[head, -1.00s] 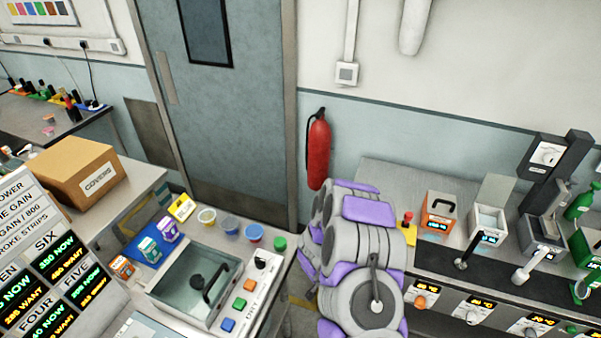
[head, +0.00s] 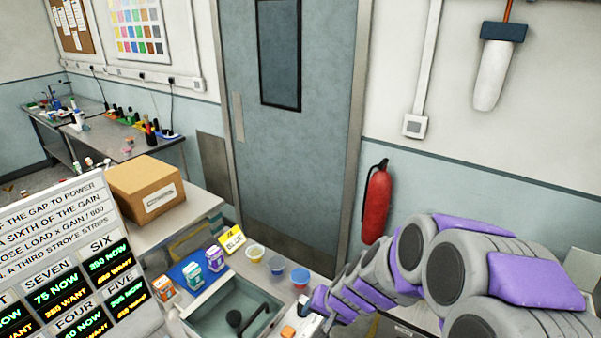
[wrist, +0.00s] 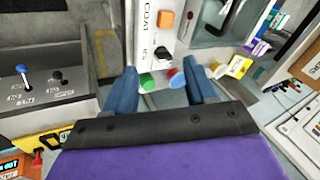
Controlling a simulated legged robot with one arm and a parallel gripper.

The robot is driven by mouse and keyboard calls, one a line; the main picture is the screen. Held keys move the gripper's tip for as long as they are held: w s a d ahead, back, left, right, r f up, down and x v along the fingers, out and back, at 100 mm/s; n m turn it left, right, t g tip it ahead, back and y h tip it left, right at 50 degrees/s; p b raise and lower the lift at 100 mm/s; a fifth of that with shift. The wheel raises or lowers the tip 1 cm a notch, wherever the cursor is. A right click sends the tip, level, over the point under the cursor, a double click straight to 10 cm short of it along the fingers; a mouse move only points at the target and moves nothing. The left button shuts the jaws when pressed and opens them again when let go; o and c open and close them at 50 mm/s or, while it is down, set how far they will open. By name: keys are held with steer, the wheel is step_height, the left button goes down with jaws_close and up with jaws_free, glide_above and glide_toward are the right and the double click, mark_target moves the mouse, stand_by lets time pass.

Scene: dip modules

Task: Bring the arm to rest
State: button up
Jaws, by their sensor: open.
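My grey and purple arm reaches in from the lower right of the head view, its far end low over the right side of the bench. My gripper (wrist: 162,88) shows in the wrist view as two blue fingers set wide apart. It is open, and nothing is held between the fingers. In the head view the gripper's fingers are not clear.
A cardboard box (head: 147,188) stands behind at left. A sign board (head: 65,265) fills the lower left. A red extinguisher (head: 375,205) hangs beside the door (head: 290,130).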

steer(key=s+d+r+n+g+h+b, duration=0.1)
steer(key=s+d+r+g+b, duration=0.1)
steer(key=s, duration=0.8)
steer(key=s+d+r+n+g+h+b, duration=0.1)
steer(key=s+d, duration=0.3)
steer(key=s, duration=0.6)
steer(key=s+d+r+n+g+h+b, duration=0.1)
steer(key=s+d+r+g+b, duration=0.1)
steer(key=s, duration=0.9)
steer(key=shift+d+r+g+h+b, duration=0.3)
steer(key=shift+d+r+h+b, duration=0.1)
steer(key=shift+d+r, duration=0.3)
steer(key=shift+f, duration=0.1)
steer(key=shift+c, duration=0.5)
